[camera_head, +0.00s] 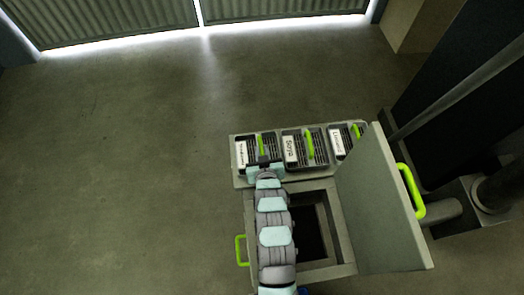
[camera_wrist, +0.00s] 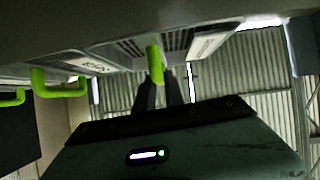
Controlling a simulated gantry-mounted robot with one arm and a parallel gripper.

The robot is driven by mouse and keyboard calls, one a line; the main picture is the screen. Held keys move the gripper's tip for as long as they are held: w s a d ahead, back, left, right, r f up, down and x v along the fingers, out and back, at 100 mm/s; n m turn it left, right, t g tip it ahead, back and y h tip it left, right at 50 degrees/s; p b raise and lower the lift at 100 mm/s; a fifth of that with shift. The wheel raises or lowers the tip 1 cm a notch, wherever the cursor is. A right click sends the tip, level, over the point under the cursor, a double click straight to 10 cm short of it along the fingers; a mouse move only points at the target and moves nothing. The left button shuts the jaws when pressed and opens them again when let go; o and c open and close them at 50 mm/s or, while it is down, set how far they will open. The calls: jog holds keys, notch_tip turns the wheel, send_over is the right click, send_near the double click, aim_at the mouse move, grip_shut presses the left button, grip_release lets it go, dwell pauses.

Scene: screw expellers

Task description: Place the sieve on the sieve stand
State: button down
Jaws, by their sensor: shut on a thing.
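The sieve stand (camera_head: 240,181) is a grey rack behind the open machine in the head view. It bears three grey slotted sieves with white labels and green handles. The left sieve (camera_head: 242,153) sits in the left place, and I cannot tell whether it rests fully there. My gripper (camera_head: 264,160) is over it and partly hides it. In the wrist view, which looks upside down, my gripper (camera_wrist: 160,88) is shut on this sieve's green handle (camera_wrist: 155,64). The middle sieve (camera_head: 291,150) is labelled Soya. The right sieve (camera_head: 337,141) is partly behind the lid.
The machine's square opening (camera_head: 309,228) is dark and uncovered in front of the stand. Its lid (camera_head: 380,205) stands open on the right, with a green handle (camera_head: 411,190). Another green handle (camera_head: 240,250) sticks out at left. The floor at left is clear.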

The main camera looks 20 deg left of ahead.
jog(key=shift+f, duration=0.2)
jog(key=c, duration=1.4)
grip_release()
jog(key=shift+r, duration=0.1)
jog(key=shift+r, duration=0.2)
jog(key=shift+s+d, duration=0.15)
jog(key=shift+s, duration=0.1)
jog(key=v, duration=1.1)
jog(key=shift+r, duration=0.2)
jog(key=shift+s, duration=0.1)
